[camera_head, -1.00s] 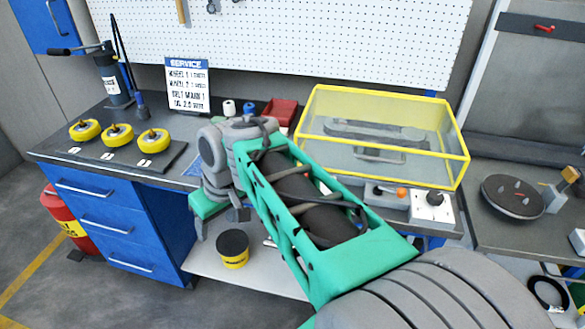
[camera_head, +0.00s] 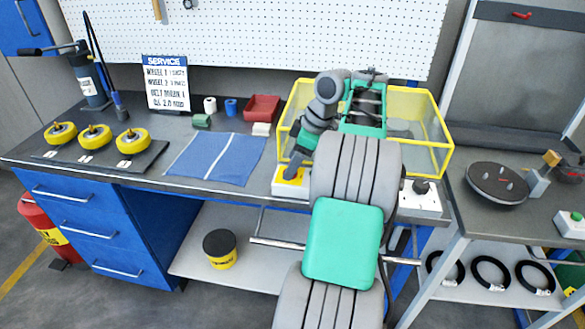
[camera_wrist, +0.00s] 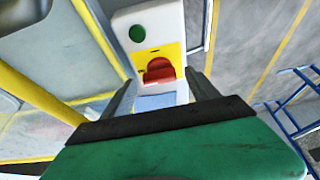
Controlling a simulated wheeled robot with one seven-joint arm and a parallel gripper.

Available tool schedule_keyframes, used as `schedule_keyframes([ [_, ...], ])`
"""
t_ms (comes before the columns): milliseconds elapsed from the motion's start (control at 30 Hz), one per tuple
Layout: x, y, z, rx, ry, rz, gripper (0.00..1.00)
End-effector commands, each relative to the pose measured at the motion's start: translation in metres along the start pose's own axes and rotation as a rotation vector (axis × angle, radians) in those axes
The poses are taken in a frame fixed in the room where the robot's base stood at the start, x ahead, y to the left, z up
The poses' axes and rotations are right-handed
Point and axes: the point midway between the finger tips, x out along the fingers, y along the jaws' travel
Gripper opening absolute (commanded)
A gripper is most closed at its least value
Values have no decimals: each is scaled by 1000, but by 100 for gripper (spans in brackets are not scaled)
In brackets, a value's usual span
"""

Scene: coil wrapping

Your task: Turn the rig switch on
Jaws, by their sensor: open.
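The rig switch is a white box with a yellow plate, at the front edge of the bench in the head view (camera_head: 283,188). In the wrist view its red knob (camera_wrist: 158,71) sits on the yellow plate (camera_wrist: 148,52), with a round green button or lamp (camera_wrist: 137,33) beyond it. My gripper (camera_head: 293,165) points down at the box. In the wrist view my gripper (camera_wrist: 162,82) is open, with one finger on either side of the knob. Nothing is between the fingers except the knob in line of sight; I cannot tell whether they touch it.
A yellow-framed clear guard (camera_head: 435,140) stands right behind my arm. Another white box with a dark knob (camera_head: 420,198) is to the right. A blue mat (camera_head: 215,158), a red bin (camera_head: 262,108) and yellow wheels (camera_head: 95,138) lie to the left.

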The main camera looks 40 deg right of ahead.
Motion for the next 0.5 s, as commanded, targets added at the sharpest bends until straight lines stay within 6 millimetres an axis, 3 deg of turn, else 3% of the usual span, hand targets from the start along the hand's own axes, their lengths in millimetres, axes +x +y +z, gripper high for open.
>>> schedule_keyframes([
  [267, 3, 0, -1, 1, 0, 1, 69],
  [500, 3, 0, -1, 1, 0, 1, 50],
])
